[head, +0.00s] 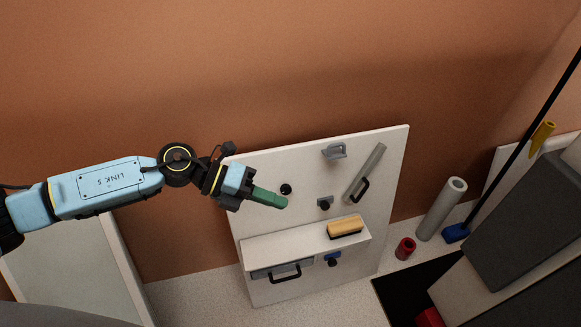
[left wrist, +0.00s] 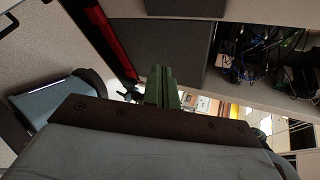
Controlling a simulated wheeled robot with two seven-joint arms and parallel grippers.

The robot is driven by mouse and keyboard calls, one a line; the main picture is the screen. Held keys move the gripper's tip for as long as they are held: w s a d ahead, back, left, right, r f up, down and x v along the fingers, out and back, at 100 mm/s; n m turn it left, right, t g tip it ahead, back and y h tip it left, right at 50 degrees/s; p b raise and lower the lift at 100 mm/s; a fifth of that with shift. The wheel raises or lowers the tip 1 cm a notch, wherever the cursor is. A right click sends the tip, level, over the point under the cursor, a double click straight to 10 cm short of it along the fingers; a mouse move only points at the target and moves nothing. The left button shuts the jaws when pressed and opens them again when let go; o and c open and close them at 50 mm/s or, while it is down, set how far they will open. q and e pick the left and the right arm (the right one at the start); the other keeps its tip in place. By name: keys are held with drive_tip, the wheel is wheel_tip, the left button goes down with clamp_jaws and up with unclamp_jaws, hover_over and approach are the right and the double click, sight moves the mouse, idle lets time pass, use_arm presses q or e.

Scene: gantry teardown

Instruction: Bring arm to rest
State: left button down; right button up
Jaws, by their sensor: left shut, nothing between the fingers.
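My left arm comes in from the left in the head view, and its gripper (head: 268,198) has green fingers that are closed together with nothing between them. The gripper is in front of the left part of a white board (head: 258,232) that leans near the brown wall. In the left wrist view the same green fingers (left wrist: 162,86) show shut in the middle. My right gripper does not show in either view.
The board bears a yellow-topped brush (head: 345,227) on its shelf, a grey tube (head: 364,172) and a grey hook (head: 334,151). To its right stand a pale roll (head: 441,209) and a red cylinder (head: 405,248). Cables (left wrist: 265,50) show in the wrist view.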

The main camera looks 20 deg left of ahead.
use_arm(q)
drive_tip(key=w+a+f+n+t+y, duration=0.1)
drive_tip(key=w+a+f+n+t, duration=0.25)
drive_tip(key=f+n, duration=0.35)
drive_tip(key=w+a+f+n+t+y, duration=0.2)
drive_tip(key=w+f+n+t, duration=0.3)
drive_tip(key=f+n, duration=0.25)
drive_tip(key=s+a+f+n+y, duration=0.3)
drive_tip(key=s+f+n, duration=0.15)
drive_tip(key=f, duration=0.35)
drive_tip(key=s+a+f+n+y, duration=0.3)
drive_tip(key=a+f+n, duration=0.15)
drive_tip(key=f, duration=0.35)
drive_tip(key=s+f+n+g+y, duration=0.35)
drive_tip(key=s+f+n, duration=0.25)
drive_tip(key=s+f, duration=0.75)
drive_tip(key=s+d+f+n+g, duration=0.1)
drive_tip(key=s+f+n+g, duration=0.1)
drive_tip(key=s, duration=1)
drive_tip(key=s+d+f+n+g, duration=0.2)
drive_tip(key=s+f+n+g, duration=0.1)
drive_tip(key=s, duration=0.9)
drive_tip(key=shift+g, duration=0.7)
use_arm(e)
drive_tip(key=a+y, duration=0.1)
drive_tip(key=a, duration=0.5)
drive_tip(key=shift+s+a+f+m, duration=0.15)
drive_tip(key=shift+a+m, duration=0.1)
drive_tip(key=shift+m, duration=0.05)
